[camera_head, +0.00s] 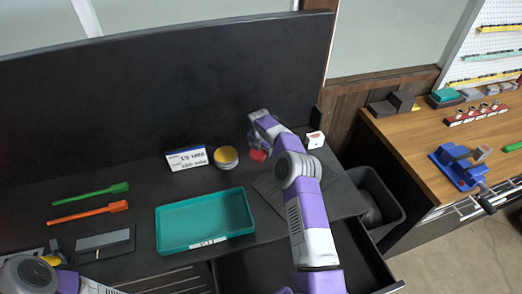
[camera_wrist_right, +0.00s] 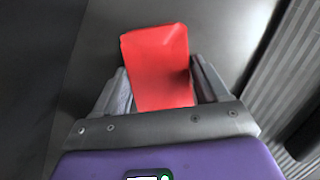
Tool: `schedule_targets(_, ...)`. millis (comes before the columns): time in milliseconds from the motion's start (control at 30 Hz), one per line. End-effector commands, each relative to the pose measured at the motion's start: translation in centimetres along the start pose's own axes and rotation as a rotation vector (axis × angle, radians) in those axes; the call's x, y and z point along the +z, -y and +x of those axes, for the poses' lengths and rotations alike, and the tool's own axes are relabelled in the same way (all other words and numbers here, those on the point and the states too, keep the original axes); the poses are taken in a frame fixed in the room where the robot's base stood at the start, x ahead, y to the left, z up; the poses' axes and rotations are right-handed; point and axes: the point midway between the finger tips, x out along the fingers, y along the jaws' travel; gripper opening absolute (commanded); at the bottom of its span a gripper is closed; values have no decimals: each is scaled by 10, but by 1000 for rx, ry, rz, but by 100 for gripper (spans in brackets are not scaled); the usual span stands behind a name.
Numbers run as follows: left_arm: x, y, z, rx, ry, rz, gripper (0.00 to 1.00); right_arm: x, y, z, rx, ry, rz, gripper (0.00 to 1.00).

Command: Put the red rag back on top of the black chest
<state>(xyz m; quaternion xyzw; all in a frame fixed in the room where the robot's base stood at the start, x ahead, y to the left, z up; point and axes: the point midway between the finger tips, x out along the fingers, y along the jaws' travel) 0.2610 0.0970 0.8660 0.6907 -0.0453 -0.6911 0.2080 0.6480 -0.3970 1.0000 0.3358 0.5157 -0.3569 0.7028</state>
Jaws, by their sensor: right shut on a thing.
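The red rag (camera_head: 258,155) is a small bright red piece near the back of the black chest's top, mostly hidden by my right arm in the head view. In the right wrist view the rag (camera_wrist_right: 157,66) stands out between the two fingers. My right gripper (camera_head: 257,148) is shut on it; its fingers also show in the wrist view (camera_wrist_right: 160,88). The black chest (camera_head: 140,185) has a flat dark top with a tall black panel behind. I cannot tell whether the rag touches the top. My left arm shows at the lower left, its gripper out of frame.
A teal tray (camera_head: 205,220), a yellow-lidded round tin (camera_head: 226,157), a white-and-blue sign (camera_head: 187,159), a small white box (camera_head: 315,140), and green (camera_head: 92,194) and orange (camera_head: 88,212) tools lie on the chest. A drawer (camera_head: 355,265) stands open in front. A wooden bench (camera_head: 425,135) is right.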

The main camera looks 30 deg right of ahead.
Motion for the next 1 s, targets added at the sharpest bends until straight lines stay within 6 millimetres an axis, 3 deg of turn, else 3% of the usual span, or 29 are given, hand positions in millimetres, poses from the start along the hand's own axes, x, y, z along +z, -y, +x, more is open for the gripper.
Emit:
schedule_targets(267, 0, 1, 2, 0, 0, 0, 55, -1, 0, 3, 0, 0, 0, 39)
schedule_targets(300, 0, 0, 1, 0, 0, 0, 55, 0, 0, 2, 0, 0, 0, 80)
schedule_targets(433, 0, 0, 1, 0, 0, 0, 55, 0, 0, 1, 0, 0, 0, 99)
schedule_targets(767, 0, 0, -1, 0, 0, 0, 55, 0, 0, -1, 0, 0, 0, 99)
schedule_targets(1000, 1, -9, -23, 0, 0, 0, 55, 2, -1, -41, 1, 1, -1, 99)
